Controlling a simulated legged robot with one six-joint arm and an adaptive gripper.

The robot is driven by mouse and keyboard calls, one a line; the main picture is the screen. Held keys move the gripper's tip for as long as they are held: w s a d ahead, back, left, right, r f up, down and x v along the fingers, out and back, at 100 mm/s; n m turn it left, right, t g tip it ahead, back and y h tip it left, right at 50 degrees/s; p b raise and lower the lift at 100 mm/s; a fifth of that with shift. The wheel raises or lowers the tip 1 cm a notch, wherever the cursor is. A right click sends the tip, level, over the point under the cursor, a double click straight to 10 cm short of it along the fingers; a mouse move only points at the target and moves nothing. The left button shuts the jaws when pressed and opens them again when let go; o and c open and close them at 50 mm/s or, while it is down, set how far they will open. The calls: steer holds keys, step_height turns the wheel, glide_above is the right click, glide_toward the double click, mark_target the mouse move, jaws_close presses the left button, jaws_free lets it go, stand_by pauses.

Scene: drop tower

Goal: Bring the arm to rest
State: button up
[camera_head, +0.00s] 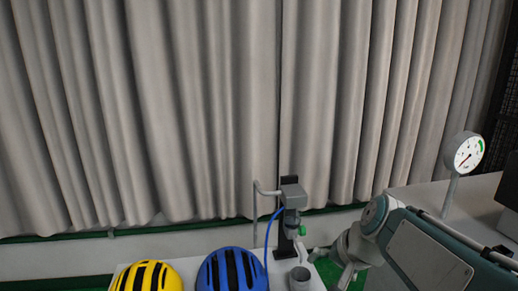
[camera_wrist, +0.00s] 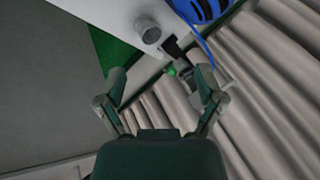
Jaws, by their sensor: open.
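My gripper (camera_wrist: 160,80) is open and empty in the wrist view, its two fingers spread apart. In the head view my gripper (camera_head: 333,262) is at the lower right, partly hidden by my own arm. It hangs just right of a grey device on a stand (camera_head: 291,196) with a green knob. The same device shows beyond the right finger in the wrist view (camera_wrist: 186,71). Nothing is held between the fingers.
A yellow helmet (camera_head: 148,277) and a blue helmet (camera_head: 232,270) sit on a white table (camera_head: 279,268), beside a grey cup (camera_head: 300,279). A dial gauge (camera_head: 464,153) stands on a surface at right. Grey curtains (camera_head: 220,110) hang behind.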

steer(key=s+d+f+n+h, duration=0.1)
steer(key=s+n, duration=0.1)
steer(key=s, duration=0.5)
steer(key=s+f+n+h, duration=0.1)
steer(key=s+n+h, duration=0.1)
steer(key=s, duration=0.6)
steer(key=shift+s+d+f+n+t, duration=0.3)
steer(key=shift+d+f+n, duration=0.05)
steer(key=shift+n, duration=0.35)
